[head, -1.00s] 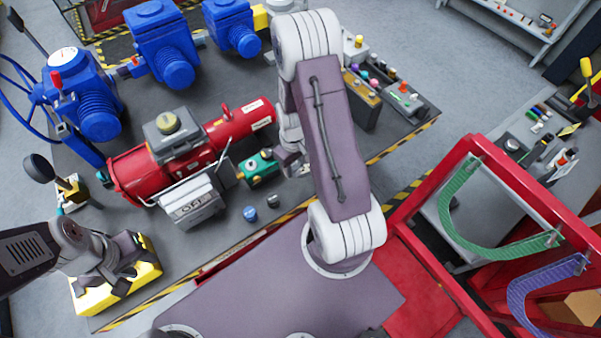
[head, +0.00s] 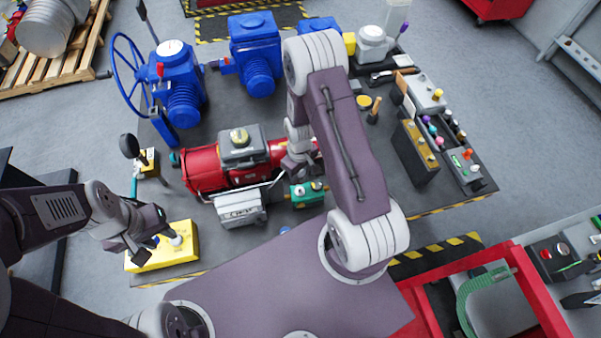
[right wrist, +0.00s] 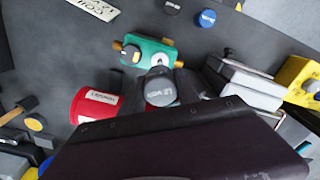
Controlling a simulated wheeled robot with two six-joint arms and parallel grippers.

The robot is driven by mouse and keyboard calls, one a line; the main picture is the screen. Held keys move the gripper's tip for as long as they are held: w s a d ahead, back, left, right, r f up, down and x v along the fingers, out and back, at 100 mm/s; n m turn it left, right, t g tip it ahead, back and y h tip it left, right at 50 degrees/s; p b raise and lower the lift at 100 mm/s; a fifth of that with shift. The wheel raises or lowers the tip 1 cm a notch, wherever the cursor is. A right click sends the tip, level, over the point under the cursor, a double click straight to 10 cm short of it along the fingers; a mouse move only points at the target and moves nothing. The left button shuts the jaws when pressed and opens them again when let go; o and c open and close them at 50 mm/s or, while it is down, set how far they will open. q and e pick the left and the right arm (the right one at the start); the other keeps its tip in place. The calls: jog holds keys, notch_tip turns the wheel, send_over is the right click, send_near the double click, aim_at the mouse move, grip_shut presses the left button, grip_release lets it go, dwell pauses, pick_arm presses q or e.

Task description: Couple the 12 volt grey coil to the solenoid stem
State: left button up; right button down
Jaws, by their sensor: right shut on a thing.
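My right gripper (right wrist: 163,90) is shut on a grey coil (right wrist: 160,91) whose face carries dark lettering that looks like 12 V. In the right wrist view the green valve block (right wrist: 152,53) lies just beyond the held coil, apart from it in the picture. The block has a yellow-and-black knob and a round pale top; I cannot tell clearly which is the stem. The block also shows in the head view (head: 307,194), close to my right gripper (head: 292,166). My left gripper (head: 148,240) is over the yellow box (head: 165,258); its jaws are unclear.
A dark coil (right wrist: 172,6) and a blue coil (right wrist: 207,18) stand on the bench beyond the block. A red cylinder (head: 203,170) and a grey boxy unit (head: 240,208) are left of the block. Blue valve actuators (head: 255,55) stand behind.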

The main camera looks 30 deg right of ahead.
aim_at(300, 188)
jog(key=shift+f, duration=0.1)
notch_tip(300, 188, down, 6)
jog(key=b, duration=0.5)
jog(key=shift+r, duration=0.2)
jog(key=shift+f, duration=0.1)
dwell(1.2)
jog(key=shift+f+b, duration=0.3)
jog(key=shift+b, duration=0.1)
jog(key=shift+f+b, duration=1.15)
jog(key=shift+f, duration=0.2)
jog(key=c, duration=0.8)
grip_release()
jog(key=shift+r, duration=0.1)
